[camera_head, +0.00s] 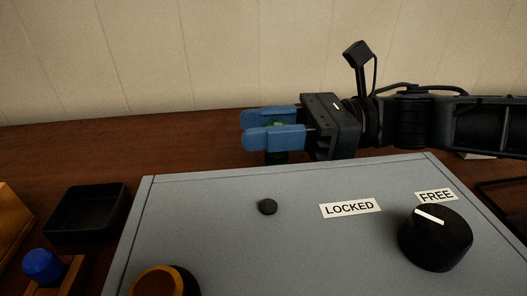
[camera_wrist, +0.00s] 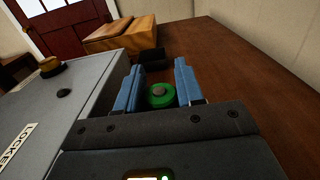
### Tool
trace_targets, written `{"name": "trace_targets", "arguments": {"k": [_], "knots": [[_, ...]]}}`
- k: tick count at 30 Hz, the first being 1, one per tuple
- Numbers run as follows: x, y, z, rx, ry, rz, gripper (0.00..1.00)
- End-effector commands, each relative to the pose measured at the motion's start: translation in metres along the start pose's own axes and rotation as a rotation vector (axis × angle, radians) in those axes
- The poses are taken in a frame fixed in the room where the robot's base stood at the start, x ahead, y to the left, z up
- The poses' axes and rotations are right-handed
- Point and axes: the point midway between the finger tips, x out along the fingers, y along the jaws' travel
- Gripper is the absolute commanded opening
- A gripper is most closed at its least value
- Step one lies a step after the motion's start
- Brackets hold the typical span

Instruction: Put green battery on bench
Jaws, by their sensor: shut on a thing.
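My gripper (camera_head: 272,129) has blue fingers and is shut on the green battery (camera_head: 278,124), above the wooden bench (camera_head: 190,135) behind the grey box. Only a little green shows between the fingers in the head view, with a dark part of it below them. In the wrist view, the green battery (camera_wrist: 159,96) shows its round end with a grey centre, between the two blue fingers (camera_wrist: 158,88). The bench (camera_wrist: 235,65) lies around and below it. I cannot tell whether the battery touches the bench.
The grey box (camera_head: 235,230) with LOCKED and FREE labels and a black knob (camera_head: 435,238) fills the front. A black tray (camera_head: 88,211), a blue knob (camera_head: 42,265) and an orange-brown wooden box (camera_head: 10,225) stand left. The bench right of the gripper in the wrist view is clear.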

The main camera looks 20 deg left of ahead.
Motion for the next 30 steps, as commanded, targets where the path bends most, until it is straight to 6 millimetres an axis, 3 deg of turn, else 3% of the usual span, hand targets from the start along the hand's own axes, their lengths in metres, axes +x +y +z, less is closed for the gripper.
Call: {"name": "trace_targets", "arguments": {"k": [9, 23, 24, 30], "knots": [[0.001, -0.001, -0.037, 0.002, 0.001, -0.002, 0.05], [0.001, 0.0, -0.044, 0.0, -0.001, -0.002, 0.05], [0.001, 0.0, -0.044, 0.0, 0.0, -0.002, 0.39], [0.001, 0.0, -0.043, 0.0, 0.0, -0.001, 0.58]]}}
